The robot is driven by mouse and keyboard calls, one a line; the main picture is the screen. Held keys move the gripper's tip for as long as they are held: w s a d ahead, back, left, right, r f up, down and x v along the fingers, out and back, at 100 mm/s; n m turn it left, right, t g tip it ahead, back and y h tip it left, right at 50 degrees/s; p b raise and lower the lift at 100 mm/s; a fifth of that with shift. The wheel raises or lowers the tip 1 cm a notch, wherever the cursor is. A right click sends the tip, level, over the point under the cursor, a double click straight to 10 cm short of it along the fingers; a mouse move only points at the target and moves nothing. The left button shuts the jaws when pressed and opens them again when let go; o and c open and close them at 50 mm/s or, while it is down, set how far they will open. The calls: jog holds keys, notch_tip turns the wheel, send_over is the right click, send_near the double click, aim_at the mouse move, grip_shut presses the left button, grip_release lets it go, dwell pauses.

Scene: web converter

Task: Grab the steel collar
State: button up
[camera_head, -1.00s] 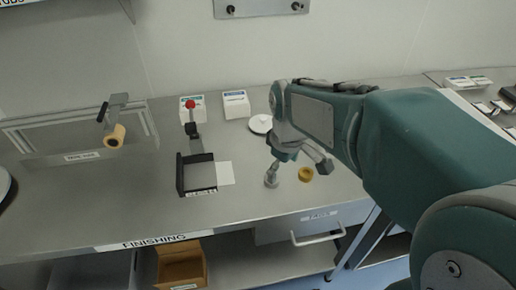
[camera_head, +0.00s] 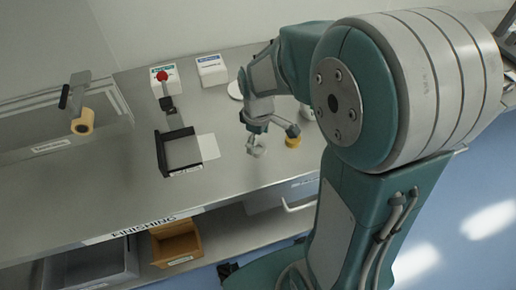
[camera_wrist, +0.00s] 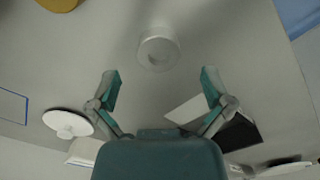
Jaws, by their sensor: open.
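The steel collar (camera_head: 257,150) is a short, pale grey ring-like piece on the steel bench, to the left of a yellow ring (camera_head: 293,140). In the wrist view the collar (camera_wrist: 158,54) sits near the top middle, beyond the fingertips and roughly midway between their lines. My gripper (camera_head: 272,136) hangs low over the bench by these two pieces. One finger overlaps the collar in the head view, so contact cannot be told there. In the wrist view my gripper (camera_wrist: 160,80) has its two fingers spread wide with nothing between them.
A white lidded disc (camera_wrist: 68,124) lies left in the wrist view. A black frame (camera_head: 162,152) with a white sheet (camera_head: 208,147) stands left of the gripper. The bench front edge is near.

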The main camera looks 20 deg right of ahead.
aim_at(258, 147)
jog(key=shift+f, duration=1.55)
grip_shut()
jog(key=shift+r, duration=0.15)
